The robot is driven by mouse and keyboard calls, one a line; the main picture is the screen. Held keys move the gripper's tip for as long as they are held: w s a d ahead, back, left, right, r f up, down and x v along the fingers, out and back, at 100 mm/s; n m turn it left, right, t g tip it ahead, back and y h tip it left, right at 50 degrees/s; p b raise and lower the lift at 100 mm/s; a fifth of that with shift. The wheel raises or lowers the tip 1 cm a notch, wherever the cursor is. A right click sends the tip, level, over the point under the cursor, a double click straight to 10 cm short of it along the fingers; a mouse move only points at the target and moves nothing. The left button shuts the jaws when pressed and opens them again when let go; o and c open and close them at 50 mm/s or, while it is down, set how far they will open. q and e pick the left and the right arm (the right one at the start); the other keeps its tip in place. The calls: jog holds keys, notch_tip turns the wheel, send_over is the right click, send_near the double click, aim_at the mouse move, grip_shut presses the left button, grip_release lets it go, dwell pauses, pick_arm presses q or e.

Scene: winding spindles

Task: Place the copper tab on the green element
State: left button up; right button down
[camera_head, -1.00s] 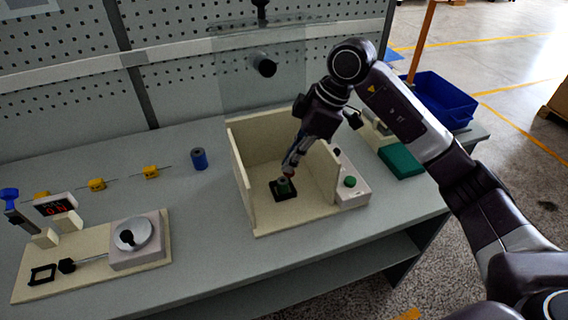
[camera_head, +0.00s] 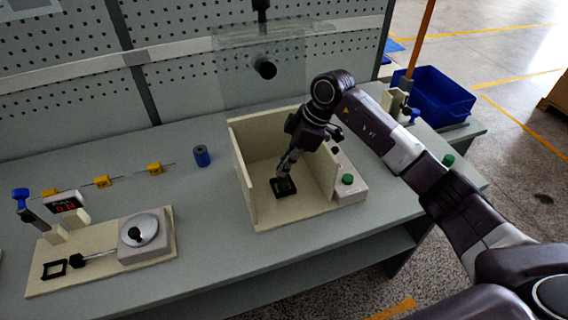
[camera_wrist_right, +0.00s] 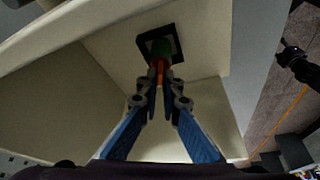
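The green element (camera_head: 284,186) stands on a small black square base inside the open cream box (camera_head: 301,219). In the right wrist view the green element (camera_wrist_right: 161,46) is just beyond my fingertips. The copper tab (camera_wrist_right: 160,69) is an orange-red piece between those fingertips, its far end at the green element. I cannot tell whether it rests on it. My right gripper (camera_wrist_right: 160,88) is shut on the tab; in the head view it (camera_head: 283,171) points down over the element and hides the tab. My left gripper does not show in the head view.
The box walls stand close around my right gripper. A panel with a green button (camera_head: 348,180) adjoins the box on the right. A blue cylinder (camera_head: 202,155) and yellow blocks (camera_head: 154,168) on a wire lie left; a crank fixture (camera_head: 138,231) is front left. The table between is clear.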

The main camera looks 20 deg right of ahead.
jog(key=shift+f, duration=0.1)
jog(key=c, duration=2.6)
grip_release()
jog(key=shift+f, duration=0.1)
jog(key=o, duration=0.5)
jog(key=shift+r, duration=0.3)
jog(key=b+v, duration=0.2)
jog(key=v, duration=0.9)
jog(key=shift+s+d+r, duration=0.1)
jog(key=shift+d+r, duration=0.1)
jog(key=shift+r, duration=0.15)
